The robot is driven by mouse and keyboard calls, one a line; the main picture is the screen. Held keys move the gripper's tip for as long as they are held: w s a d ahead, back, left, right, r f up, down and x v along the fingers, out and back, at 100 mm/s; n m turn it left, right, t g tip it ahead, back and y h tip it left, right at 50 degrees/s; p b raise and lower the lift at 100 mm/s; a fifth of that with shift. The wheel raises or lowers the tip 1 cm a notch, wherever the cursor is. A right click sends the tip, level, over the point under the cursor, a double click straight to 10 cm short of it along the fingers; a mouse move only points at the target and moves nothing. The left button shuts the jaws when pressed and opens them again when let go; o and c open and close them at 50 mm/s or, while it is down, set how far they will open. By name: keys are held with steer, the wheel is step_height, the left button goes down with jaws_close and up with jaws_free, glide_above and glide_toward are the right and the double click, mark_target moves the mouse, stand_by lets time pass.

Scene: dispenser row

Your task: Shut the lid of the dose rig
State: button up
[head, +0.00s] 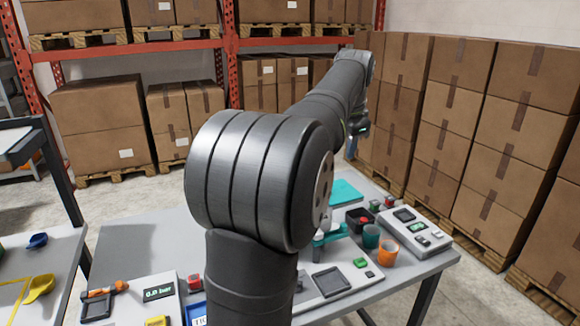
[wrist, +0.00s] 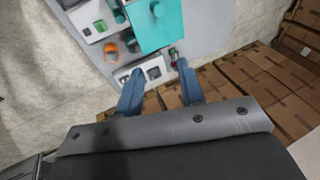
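A teal panel, which looks like the lid of the dose rig (wrist: 160,32), fills the top middle of the wrist view and has a round knob on it. In the head view a flat teal piece (head: 346,192) shows behind my arm. The rest of the rig is mostly hidden there, and I cannot tell the lid's exact angle. My gripper (wrist: 160,66) has its two blue fingers apart with nothing between them. The fingertips appear below the teal panel in the wrist view, with no clear contact. In the head view my arm's end is high over the table's far side.
An orange cup (head: 388,250) and a green cup (head: 371,237) stand beside a grey control box (head: 415,228). A panel with a dark screen (head: 331,281) is nearer. A gauge box (head: 158,291) sits at left. Stacked cartons (head: 460,130) stand beyond the table's right side.

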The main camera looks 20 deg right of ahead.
steer(key=w+f+n, duration=0.1)
steer(key=w, duration=0.1)
steer(key=w+d+f+n+g, duration=0.1)
steer(key=w+f+n, duration=0.1)
steer(key=w, duration=0.1)
steer(key=w+d+f+n+g+h, duration=0.1)
steer(key=w+f+n, duration=0.1)
steer(key=shift+w, duration=0.25)
jaws_close()
glide_toward(340, 184)
steer(key=x, duration=0.6)
steer(key=shift+w, duration=0.1)
steer(key=shift+s+a, duration=0.3)
steer(key=shift+a, duration=0.3)
steer(key=shift+s+a, duration=0.3)
steer(key=shift+a, duration=0.3)
steer(key=shift+s+a, duration=0.3)
steer(key=shift+a, duration=0.3)
steer(key=a, duration=1)
steer(key=shift+a+f, duration=0.1)
steer(key=shift+a, duration=0.3)
